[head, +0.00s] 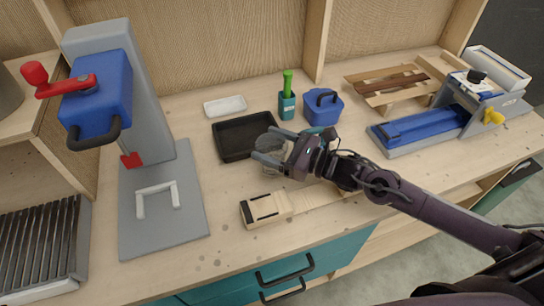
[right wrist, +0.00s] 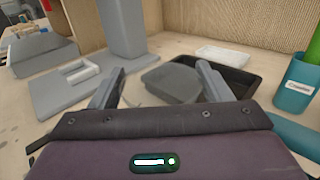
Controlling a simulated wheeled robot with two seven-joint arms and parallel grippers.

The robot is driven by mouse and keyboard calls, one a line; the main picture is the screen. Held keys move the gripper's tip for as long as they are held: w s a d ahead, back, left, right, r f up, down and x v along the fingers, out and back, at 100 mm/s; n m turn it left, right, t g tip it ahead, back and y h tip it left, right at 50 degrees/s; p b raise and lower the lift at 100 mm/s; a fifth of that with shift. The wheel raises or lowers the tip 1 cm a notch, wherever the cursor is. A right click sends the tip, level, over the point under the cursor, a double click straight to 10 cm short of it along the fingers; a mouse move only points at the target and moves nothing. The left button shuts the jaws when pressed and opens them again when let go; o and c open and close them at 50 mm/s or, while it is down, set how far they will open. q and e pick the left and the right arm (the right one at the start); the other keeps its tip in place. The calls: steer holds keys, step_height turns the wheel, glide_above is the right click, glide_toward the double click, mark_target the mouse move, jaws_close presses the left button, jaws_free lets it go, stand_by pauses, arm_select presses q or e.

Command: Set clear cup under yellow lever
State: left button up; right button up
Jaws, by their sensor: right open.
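A clear, greyish cup (head: 270,141) stands on the wooden worktop near the front right of the black tray. My right gripper (head: 266,146) is open at the cup, its fingers close around it and partly hiding it. In the right wrist view the cup (right wrist: 171,84) shows as a dark translucent shape between the two spread fingers of the gripper (right wrist: 160,82); I cannot tell whether they touch it. The yellow lever (head: 493,117) is on the blue and grey device (head: 425,125) at the right of the worktop. My left gripper is not in view.
A black tray (head: 226,150), white dish (head: 225,105), teal holder (head: 287,106) and blue box (head: 323,109) stand behind my right gripper. A wooden block (head: 266,208) lies in front. A grey and blue press (head: 128,80) with a red lever is at left. A wooden rack (head: 393,84) stands at back right.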

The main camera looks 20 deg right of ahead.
steer(key=shift+c, duration=0.4)
steer(key=c, duration=0.4)
steer(key=shift+c, duration=0.2)
steer(key=shift+r, duration=0.15)
